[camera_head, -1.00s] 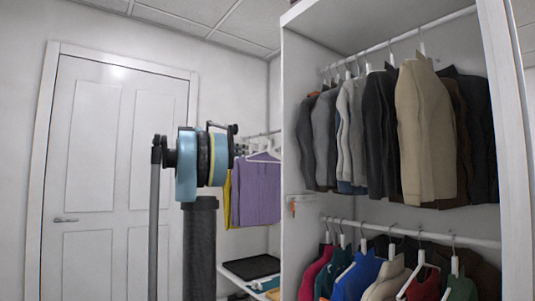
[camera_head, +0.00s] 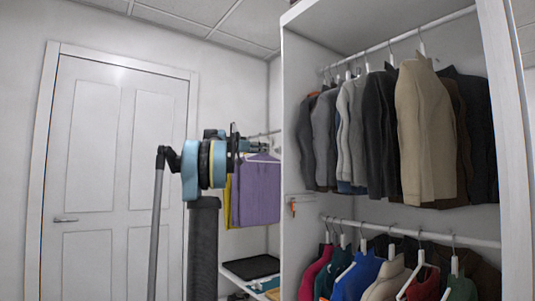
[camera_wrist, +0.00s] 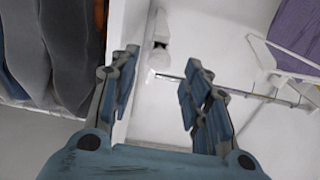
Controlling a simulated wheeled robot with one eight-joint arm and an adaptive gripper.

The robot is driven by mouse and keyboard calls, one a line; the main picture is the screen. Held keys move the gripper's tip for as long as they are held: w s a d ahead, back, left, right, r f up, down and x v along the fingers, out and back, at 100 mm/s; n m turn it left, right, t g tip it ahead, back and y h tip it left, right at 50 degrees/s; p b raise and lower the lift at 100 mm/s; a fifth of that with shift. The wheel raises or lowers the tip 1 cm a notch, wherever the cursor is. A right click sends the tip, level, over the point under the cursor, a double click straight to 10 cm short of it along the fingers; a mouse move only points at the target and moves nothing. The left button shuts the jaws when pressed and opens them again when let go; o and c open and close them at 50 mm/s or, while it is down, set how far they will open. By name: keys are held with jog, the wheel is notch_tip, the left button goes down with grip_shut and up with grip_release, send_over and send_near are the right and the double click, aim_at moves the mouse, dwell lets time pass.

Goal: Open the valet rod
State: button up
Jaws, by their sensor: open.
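My gripper (camera_wrist: 161,58) is open and empty, its two blue and grey padded fingers spread. In the head view my gripper (camera_head: 241,145) is seen from the side, in front of the hanging purple garment (camera_head: 258,190). In the wrist view a thin metal rod (camera_wrist: 255,95) runs rightward from beyond the fingers, and a pale fixture with a dark spot (camera_wrist: 160,42) shows between the fingertips. In the head view a small pale rod-like fitting (camera_head: 300,195) with an orange piece is on the wardrobe's left side panel. I cannot tell which of these is the valet rod.
The wardrobe side panel (camera_head: 297,100) stands right of my gripper. Jackets (camera_head: 375,130) hang on its upper rail, and colourful clothes (camera_head: 370,275) on the lower one. A white hanger (camera_wrist: 266,52) is near the rod. A closed white door (camera_head: 110,150) is at left.

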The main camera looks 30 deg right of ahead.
jog(key=shift+w+d, duration=0.2)
jog(key=shift+d, duration=2.35)
jog(key=shift+c, duration=0.4)
grip_shut()
